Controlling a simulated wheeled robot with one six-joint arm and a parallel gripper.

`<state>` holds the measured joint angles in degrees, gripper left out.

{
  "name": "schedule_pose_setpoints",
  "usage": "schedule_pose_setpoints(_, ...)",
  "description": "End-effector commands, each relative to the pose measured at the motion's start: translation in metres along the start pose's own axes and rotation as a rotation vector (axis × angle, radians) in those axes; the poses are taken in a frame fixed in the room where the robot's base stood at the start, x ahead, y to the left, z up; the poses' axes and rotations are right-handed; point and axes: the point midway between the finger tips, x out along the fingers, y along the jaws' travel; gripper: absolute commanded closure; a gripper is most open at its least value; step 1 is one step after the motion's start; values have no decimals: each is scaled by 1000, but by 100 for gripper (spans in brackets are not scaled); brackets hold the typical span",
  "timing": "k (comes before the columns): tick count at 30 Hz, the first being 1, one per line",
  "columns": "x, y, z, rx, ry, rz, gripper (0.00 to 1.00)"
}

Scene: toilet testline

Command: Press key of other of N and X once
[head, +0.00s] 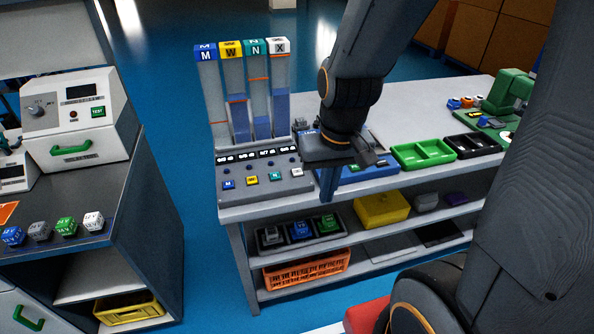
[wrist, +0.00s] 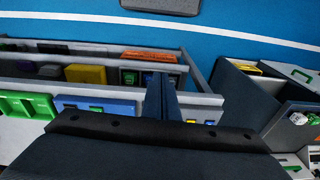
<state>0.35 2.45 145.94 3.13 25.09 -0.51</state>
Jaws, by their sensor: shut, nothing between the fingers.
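A grey column station (head: 265,180) stands at the left end of the bench. Its clear columns are headed by blue M (head: 206,53), yellow W (head: 231,50), teal N (head: 255,47) and white X (head: 279,46) blocks. Blue filling in N and X stands below their orange marks; in M and W it looks near the marks. On the sloping panel are the M key (head: 228,184), W key (head: 252,180), N key (head: 275,176) and X key (head: 296,171). My gripper (head: 327,195) is shut and empty, pointing down right of the X key, apart from it in the picture.
A blue tray (head: 372,166) lies partly behind my gripper. Green (head: 422,153) and black (head: 472,146) trays and a green machine (head: 508,95) stand farther right. A shelf below holds several bins. A second bench (head: 85,170) with coloured cubes stands left across a floor gap.

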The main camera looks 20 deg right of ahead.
Motion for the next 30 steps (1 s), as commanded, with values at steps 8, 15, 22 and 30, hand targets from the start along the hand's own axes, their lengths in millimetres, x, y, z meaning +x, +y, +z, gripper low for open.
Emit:
schedule_pose_setpoints(8,11,-26,-37,443,-97,-204,100)
schedule_pose_setpoints(15,26,-42,-115,943,-138,-460,100)
schedule_pose_setpoints(22,40,-21,-194,1338,-103,-671,100)
schedule_pose_setpoints(30,48,2,-234,1531,-58,-775,100)
